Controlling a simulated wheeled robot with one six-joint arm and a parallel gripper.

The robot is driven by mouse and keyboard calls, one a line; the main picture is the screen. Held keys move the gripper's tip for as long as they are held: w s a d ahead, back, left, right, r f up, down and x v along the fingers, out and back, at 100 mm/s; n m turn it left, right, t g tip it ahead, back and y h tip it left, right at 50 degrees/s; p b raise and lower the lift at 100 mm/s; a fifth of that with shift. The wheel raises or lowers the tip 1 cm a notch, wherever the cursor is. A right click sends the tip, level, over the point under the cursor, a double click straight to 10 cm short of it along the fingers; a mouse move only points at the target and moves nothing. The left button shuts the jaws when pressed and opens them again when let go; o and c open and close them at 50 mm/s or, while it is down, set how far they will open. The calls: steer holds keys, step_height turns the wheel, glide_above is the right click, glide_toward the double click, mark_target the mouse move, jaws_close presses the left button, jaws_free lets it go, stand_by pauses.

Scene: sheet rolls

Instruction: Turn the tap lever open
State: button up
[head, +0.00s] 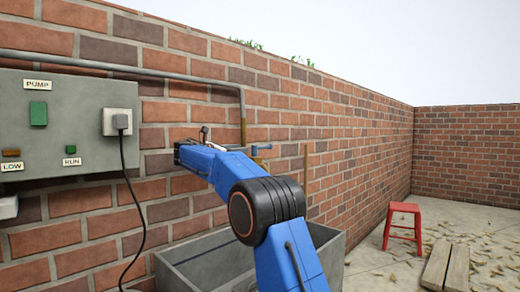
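The tap (256,157) is at the lower end of the grey pipe on the brick wall, partly hidden behind my blue arm. A small blue piece at its top, which looks like the tap lever (263,147), shows just above and behind my arm. It appears to point to the right. My gripper (180,152) is at the far end of the arm, left of the tap in the picture, in front of the wall. It looks small and dark, and its fingers cannot be made out. I see no contact between it and the lever.
A grey trough (178,277) stands below the arm against the wall. A grey pump box (65,140) with a plug and hanging black cable (128,180) is at left. A red stool (403,225) and wooden planks (446,267) are at right, on leaf-strewn floor.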

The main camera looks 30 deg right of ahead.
mark_target(263, 147)
steer(key=x, duration=1.5)
steer(key=shift+d+f, duration=0.1)
steer(key=shift+d, duration=0.25)
jaws_close()
steer(key=shift+w+a, duration=0.1)
